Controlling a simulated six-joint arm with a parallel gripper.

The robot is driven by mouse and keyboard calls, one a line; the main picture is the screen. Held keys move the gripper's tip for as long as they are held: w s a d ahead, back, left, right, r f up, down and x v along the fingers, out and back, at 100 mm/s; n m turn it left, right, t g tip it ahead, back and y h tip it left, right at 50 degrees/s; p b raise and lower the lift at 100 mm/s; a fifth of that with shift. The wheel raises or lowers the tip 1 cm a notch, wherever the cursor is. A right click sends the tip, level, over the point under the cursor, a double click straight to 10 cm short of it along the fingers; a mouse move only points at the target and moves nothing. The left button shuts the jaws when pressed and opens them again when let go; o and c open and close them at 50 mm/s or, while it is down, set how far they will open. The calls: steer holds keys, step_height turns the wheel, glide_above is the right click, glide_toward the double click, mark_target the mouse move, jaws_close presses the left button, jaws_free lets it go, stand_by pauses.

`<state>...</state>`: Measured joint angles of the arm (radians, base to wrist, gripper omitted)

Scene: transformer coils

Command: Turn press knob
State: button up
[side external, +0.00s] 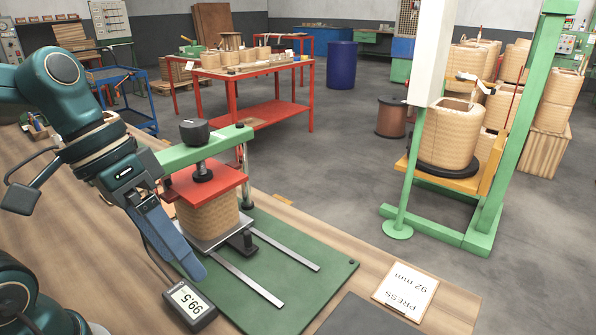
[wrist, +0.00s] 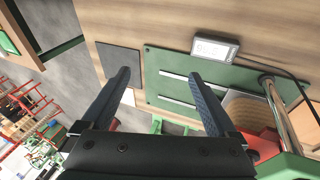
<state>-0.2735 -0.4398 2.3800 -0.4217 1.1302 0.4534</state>
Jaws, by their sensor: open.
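The black press knob (side external: 195,132) sits on top of the green press bridge (side external: 218,143), above a red pressure plate (side external: 212,178). The plate rests on a tan coil (side external: 208,216). A gauge (side external: 188,301) in front of the press reads 99.5, upside down in the side view. My gripper (side external: 192,262) points downward, left of and lower than the knob, in front of the press and apart from the knob. The wrist view shows my gripper (wrist: 160,75) open and empty, with the coil (wrist: 240,106) to its right. The knob is not visible there.
A green baseplate (side external: 315,290) with steel rails carries the press. A card (side external: 405,291) reads "PRESS 92 mm". A steel post (wrist: 279,112) stands right of my fingers in the wrist view. A dark mat (side external: 365,315) lies nearby. The bench left of the press is mostly bare.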

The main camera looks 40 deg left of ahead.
steer(key=shift+s+a+f+y, duration=0.15)
steer(key=shift+s+a+y, duration=0.1)
steer(key=shift+y, duration=0.25)
